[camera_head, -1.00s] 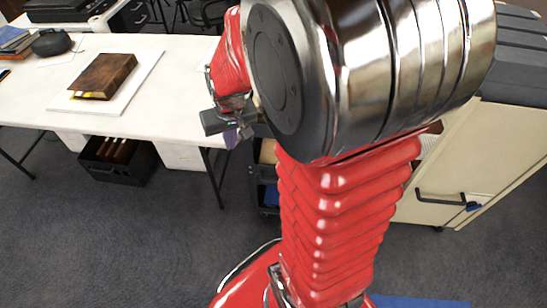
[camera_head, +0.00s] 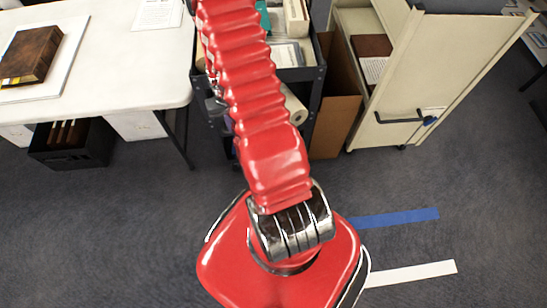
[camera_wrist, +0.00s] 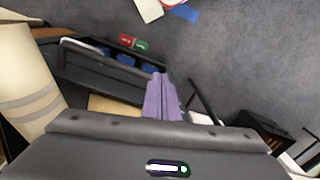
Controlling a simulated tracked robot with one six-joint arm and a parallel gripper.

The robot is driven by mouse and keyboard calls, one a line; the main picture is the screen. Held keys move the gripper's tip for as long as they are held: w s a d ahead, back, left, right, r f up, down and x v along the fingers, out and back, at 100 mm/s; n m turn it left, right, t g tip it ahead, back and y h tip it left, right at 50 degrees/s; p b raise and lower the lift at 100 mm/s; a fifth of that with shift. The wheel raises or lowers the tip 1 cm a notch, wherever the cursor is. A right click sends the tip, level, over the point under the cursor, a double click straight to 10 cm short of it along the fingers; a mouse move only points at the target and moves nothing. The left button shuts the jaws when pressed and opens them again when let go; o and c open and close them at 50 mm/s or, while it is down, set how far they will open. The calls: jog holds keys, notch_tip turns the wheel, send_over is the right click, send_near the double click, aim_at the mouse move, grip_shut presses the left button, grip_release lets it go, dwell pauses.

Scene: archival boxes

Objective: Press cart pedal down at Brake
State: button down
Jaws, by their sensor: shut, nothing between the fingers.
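The black cart (camera_head: 316,76) stands between the white table and the cream cabinet. Its lower part shows in the wrist view as a dark frame (camera_wrist: 80,52). At its end are a small red pad (camera_wrist: 125,40) and a green pad (camera_wrist: 141,44) side by side, with markings too small to read. I take these for the pedal but cannot tell its position. My gripper (camera_wrist: 160,78) has its purple fingers shut and empty, apart from the pads, which lie up and left of the fingertips in the wrist view. In the head view my arm hides most of the cart's front and the pads.
The white table (camera_head: 130,75) bears a brown book (camera_head: 30,54); a black crate (camera_head: 70,150) sits below. The cream cabinet (camera_head: 425,75) and a brown board (camera_head: 338,100) stand right of the cart. Blue (camera_head: 395,218) and white tape (camera_head: 410,273) mark open carpet.

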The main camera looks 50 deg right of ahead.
jog(key=s+d+f+m+g, duration=0.1)
jog(key=s+f, duration=0.4)
jog(key=f, duration=0.5)
jog(key=s+d+f+m, duration=0.1)
jog(key=s+f, duration=0.4)
jog(key=f, duration=0.5)
jog(key=d+f+m+t+h, duration=0.1)
jog(key=d+f+t+h, duration=0.1)
jog(key=d+f, duration=0.6)
notch_tip(320, 180, down, 4)
jog(key=shift+d+f+h, duration=0.15)
jog(key=shift+f+h, duration=0.1)
jog(key=shift+h, duration=0.45)
jog(key=shift+s+f, duration=0.1)
jog(key=x, duration=1)
jog(key=shift+f, duration=0.4)
jog(key=shift+s+x, duration=0.15)
jog(key=shift+x, duration=0.55)
jog(key=shift+s+x, duration=0.1)
jog(key=shift+x, duration=0.65)
jog(key=shift+f, duration=0.1)
